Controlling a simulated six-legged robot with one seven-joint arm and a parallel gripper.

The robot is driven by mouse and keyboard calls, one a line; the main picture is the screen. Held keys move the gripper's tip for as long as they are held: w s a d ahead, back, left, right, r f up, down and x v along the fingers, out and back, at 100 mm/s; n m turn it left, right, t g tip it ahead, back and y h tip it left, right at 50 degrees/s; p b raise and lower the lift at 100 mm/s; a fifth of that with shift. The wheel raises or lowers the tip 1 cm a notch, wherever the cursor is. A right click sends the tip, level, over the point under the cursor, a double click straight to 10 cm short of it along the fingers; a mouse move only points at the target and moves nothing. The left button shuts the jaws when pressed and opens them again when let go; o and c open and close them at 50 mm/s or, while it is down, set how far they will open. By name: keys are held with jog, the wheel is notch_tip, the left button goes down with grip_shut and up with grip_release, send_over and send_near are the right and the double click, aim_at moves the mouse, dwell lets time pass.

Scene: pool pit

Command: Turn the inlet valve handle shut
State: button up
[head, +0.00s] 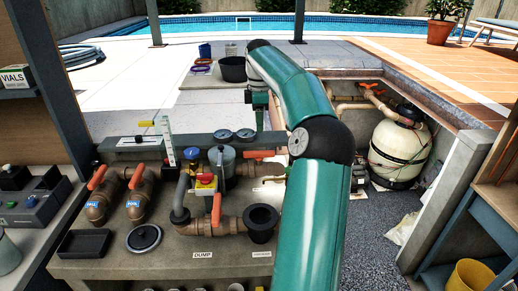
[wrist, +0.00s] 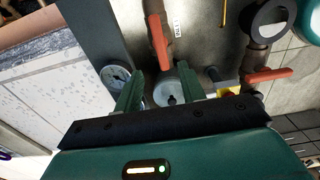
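An orange lever handle (head: 258,154) sits just left of my arm in the head view, by the round gauges. What seems to be the same handle (wrist: 157,40) shows at the top middle of the wrist view, beside a small white label too small to read surely. I cannot confirm that it is the inlet valve handle. My gripper (wrist: 160,70) is open, its two green fingers spread apart. A grey cylinder with a dark centre (wrist: 170,88) shows between and beyond the fingers. The handle lies beyond the fingertips, apart from them. In the head view I cannot make out the fingers.
Another orange handle (head: 216,209) stands by the yellow-red switch box (head: 206,184), near the black funnel (head: 261,222). Two valves with blue tags (head: 97,178) are at the left. A gauge (wrist: 115,78) lies close beside the left finger. A tank (head: 396,150) stands at right.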

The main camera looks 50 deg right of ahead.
aim_at(259, 152)
notch_tip(259, 152, down, 11)
jog(key=shift+r, duration=0.1)
dwell(0.3)
grip_shut()
